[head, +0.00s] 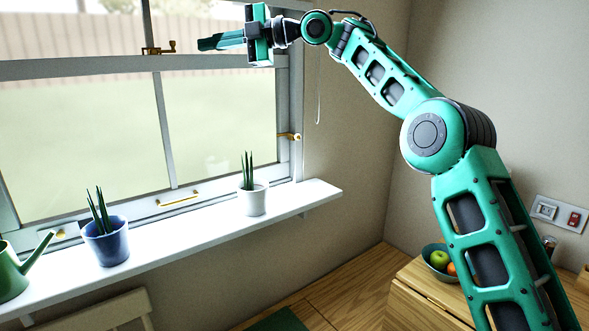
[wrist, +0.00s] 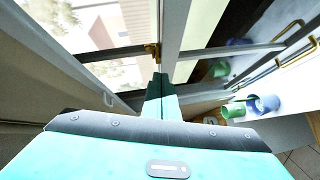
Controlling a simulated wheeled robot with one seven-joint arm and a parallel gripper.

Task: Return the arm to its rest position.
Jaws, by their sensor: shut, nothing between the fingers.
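My gripper (head: 207,43) is at the top of the head view, pointing left in front of the window. Its fingers are together and hold nothing. My green arm rises from the lower right of the head view, bends at a large joint, and reaches up and left, well above the sill. In the wrist view the closed fingers (wrist: 161,92) show at the middle, with a brass window latch (wrist: 153,50) just beyond their tips. I cannot tell how far apart the fingers and the latch are.
A sash window (head: 100,130) fills the left. The white sill (head: 185,232) holds a blue plant pot (head: 106,242), a white plant pot (head: 252,201) and a green watering can (head: 12,275). A fruit bowl (head: 437,267) stands on a wooden surface beside my arm. A wall socket (head: 545,210) is at right.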

